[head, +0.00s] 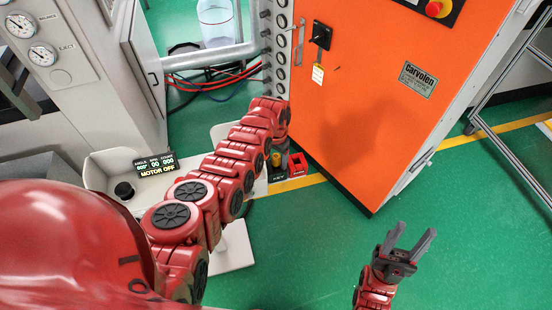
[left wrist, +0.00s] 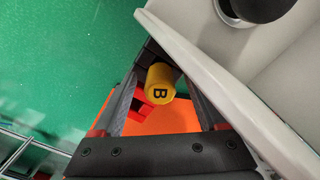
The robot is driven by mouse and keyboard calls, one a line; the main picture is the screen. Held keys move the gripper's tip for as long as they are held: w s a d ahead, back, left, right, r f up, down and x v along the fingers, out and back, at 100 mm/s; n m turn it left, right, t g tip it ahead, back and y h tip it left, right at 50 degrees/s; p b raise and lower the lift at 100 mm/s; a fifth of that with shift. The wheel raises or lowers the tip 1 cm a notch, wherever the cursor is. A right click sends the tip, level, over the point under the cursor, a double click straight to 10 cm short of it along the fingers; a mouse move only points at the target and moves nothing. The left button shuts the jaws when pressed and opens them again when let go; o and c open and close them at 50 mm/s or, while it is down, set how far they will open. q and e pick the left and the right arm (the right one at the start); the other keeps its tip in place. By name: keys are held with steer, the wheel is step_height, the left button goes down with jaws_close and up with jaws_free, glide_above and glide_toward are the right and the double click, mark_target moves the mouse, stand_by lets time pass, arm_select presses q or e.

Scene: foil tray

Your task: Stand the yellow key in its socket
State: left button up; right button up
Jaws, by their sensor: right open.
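The yellow key (left wrist: 160,80) shows in the left wrist view as a short cylinder marked B, between the two fingers of my left gripper (left wrist: 162,73). Gaps show on both sides of it. In the head view the key (head: 276,159) is a small yellow patch, mostly hidden by my left arm. A red block (head: 298,164), apparently the socket, stands just right of it on a dark base labelled KEY (head: 278,178). It partly shows beside the key in the left wrist view (left wrist: 141,113). My right gripper (head: 411,238) is open and empty over the floor.
An orange cabinet (head: 370,80) stands right behind the red block. A pale tray (head: 100,170) with a black knob and a MOTOR OFF display (head: 157,166) lies left. Its pale wall (left wrist: 215,85) runs close to my left fingers. Green floor (head: 470,230) is clear at right.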

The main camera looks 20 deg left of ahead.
arm_select(q)
step_height(320, 180, up, 8)
steer(key=b, duration=0.2)
steer(key=shift+w+r+b, duration=0.1)
steer(key=shift+r+b, duration=0.05)
steer(key=shift+b, duration=0.25)
step_height(320, 180, up, 9)
steer(key=p, duration=0.4)
stand_by(0.3)
